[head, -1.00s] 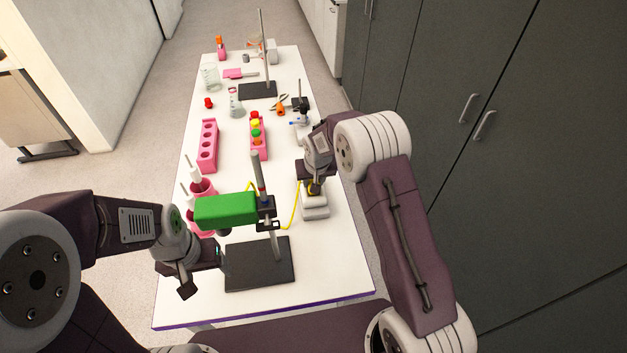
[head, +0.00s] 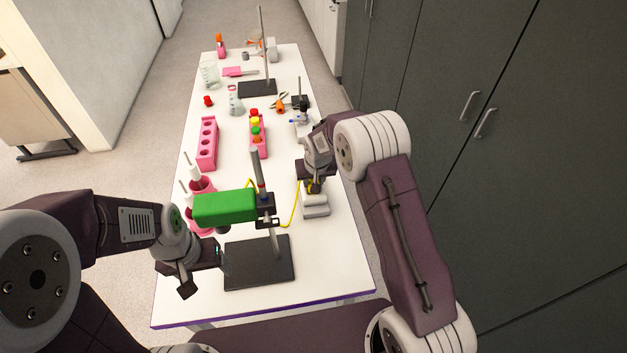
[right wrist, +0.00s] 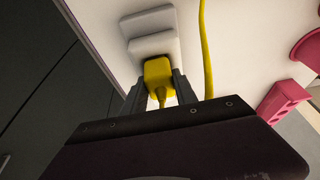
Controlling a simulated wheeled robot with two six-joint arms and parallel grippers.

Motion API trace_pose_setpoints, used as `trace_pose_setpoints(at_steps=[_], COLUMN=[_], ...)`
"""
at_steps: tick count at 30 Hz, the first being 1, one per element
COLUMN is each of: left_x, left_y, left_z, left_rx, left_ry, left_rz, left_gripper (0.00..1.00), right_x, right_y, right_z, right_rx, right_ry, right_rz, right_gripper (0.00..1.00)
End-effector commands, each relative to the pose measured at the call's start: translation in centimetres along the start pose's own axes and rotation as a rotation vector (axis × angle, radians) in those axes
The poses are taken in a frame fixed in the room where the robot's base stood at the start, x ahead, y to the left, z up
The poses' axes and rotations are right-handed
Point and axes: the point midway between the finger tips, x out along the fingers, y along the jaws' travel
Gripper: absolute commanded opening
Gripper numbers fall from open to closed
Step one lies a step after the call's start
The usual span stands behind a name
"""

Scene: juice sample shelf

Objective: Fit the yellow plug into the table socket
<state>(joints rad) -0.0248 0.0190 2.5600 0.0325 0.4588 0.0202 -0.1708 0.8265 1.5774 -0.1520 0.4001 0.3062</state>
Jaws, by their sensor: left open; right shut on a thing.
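The yellow plug (right wrist: 158,78) is between the fingers of my right gripper (right wrist: 159,88), which is shut on it. In the right wrist view the plug is against or just in front of the white table socket (right wrist: 152,35); I cannot tell how deep it sits. In the head view the socket (head: 315,206) stands near the table's right edge, with my right gripper (head: 314,186) directly over it, mostly hiding the plug. The yellow cord (head: 294,205) runs left from the plug. My left gripper (head: 219,252) is open and empty beside the near stand's base.
A near stand with dark base (head: 259,265) and green block (head: 225,207) is left of the socket. Pink racks (head: 207,146), a tube rack (head: 258,143), a flask (head: 235,101) and a far stand (head: 257,88) are farther back. The table's front right is clear.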

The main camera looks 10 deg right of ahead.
Motion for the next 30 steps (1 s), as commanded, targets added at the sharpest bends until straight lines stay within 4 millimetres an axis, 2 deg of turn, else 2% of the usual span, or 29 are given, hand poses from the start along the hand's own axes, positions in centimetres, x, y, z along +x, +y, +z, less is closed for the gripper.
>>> trace_pose_setpoints(at_steps=[4,5,7,18,20,27,30], left_x=[0.0,0.0,0.0,0.2,0.6,1.8,2.0], left_y=[0.0,0.0,0.0,0.0,0.0,0.0,0.0], left_z=[0.0,0.0,0.0,0.0,0.1,0.2,0.2], left_rx=[0.000,0.000,0.000,0.000,0.000,0.000,0.000], left_ry=[0.000,0.000,0.000,0.000,0.000,0.000,0.000], left_rz=[0.000,0.000,0.000,0.000,0.000,0.000,0.000], left_gripper=[0.72,0.72,0.72,0.72,0.72,0.72,0.72], right_x=[0.0,0.0,0.0,-0.4,-1.3,-6.6,-8.1], right_y=[0.0,0.0,0.0,0.0,0.0,0.0,0.0], right_z=[0.0,0.0,0.0,0.0,0.0,0.0,0.0], right_rx=[0.000,0.000,0.000,0.000,0.001,0.000,0.000], right_ry=[0.000,0.000,0.000,0.001,0.002,0.004,0.002], right_rz=[0.000,0.000,0.000,0.000,0.000,-0.001,-0.001], right_gripper=[0.00,0.40,0.59,0.59,0.59,0.59,0.59])
